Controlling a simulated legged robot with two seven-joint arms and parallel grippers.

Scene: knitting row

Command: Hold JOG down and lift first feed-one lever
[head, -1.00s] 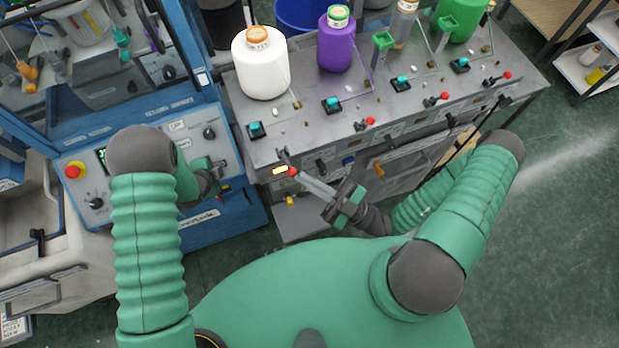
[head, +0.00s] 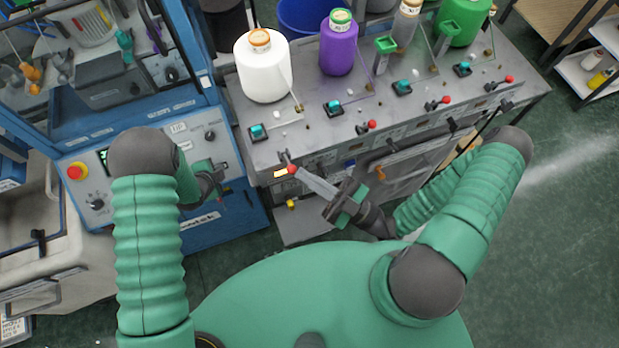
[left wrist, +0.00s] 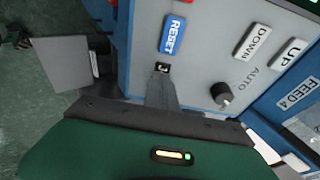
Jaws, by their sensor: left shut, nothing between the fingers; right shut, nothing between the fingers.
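My left gripper (head: 222,167) is shut at the blue machine's control panel (head: 140,215). In the left wrist view its fingertips (left wrist: 162,72) lie on or just over a small dark spot below the blue RESET button (left wrist: 174,34). I see no JOG label; the fingers hide most of that spot. The first lever (head: 284,157) sits at the left end of the grey row, its red knob (head: 292,169) low at the front edge. My right gripper (head: 300,171) is shut and empty, its tips at the knob, apparently just under it; contact is not clear.
Further red-knobbed levers (head: 371,125) line the row to the right. White (head: 262,70) and purple (head: 338,50) yarn cones stand behind. A lit orange indicator (head: 280,174) is beside the first knob. A red stop button (head: 75,172) is on the panel's left.

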